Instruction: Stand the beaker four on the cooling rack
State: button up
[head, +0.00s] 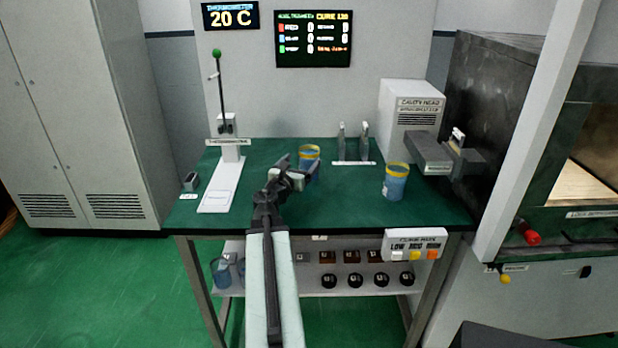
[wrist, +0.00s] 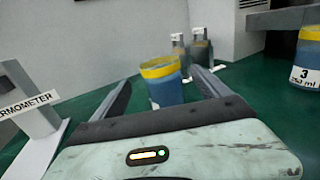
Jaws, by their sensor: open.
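A beaker with blue contents and a yellow rim (head: 309,153) stands on the green table just beyond my gripper (head: 292,178). In the wrist view this beaker (wrist: 163,88) shows between the two spread fingers (wrist: 161,77); no number on it is readable. My gripper is open and holds nothing; I cannot tell whether the fingers reach around the beaker. A second blue beaker (head: 396,184) stands to the right; the wrist view shows the number 3 on it (wrist: 305,60). No label readably marks a cooling rack; a white strip with two grey uprights (head: 354,160) stands at the back.
The thermometer stand (head: 220,185) is on the left of the table (head: 345,205). The cavity head machine (head: 412,110) is at the back right, and a control box with buttons (head: 415,243) is at the front edge. The shelf below holds more beakers (head: 222,270) and several dark parts.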

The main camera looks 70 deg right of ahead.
aim_at(312, 148)
jog(key=d, duration=0.6)
jog(key=shift+d+r, duration=0.25)
jog(key=shift+d, duration=0.15)
jog(key=shift+a, duration=0.1)
grip_shut()
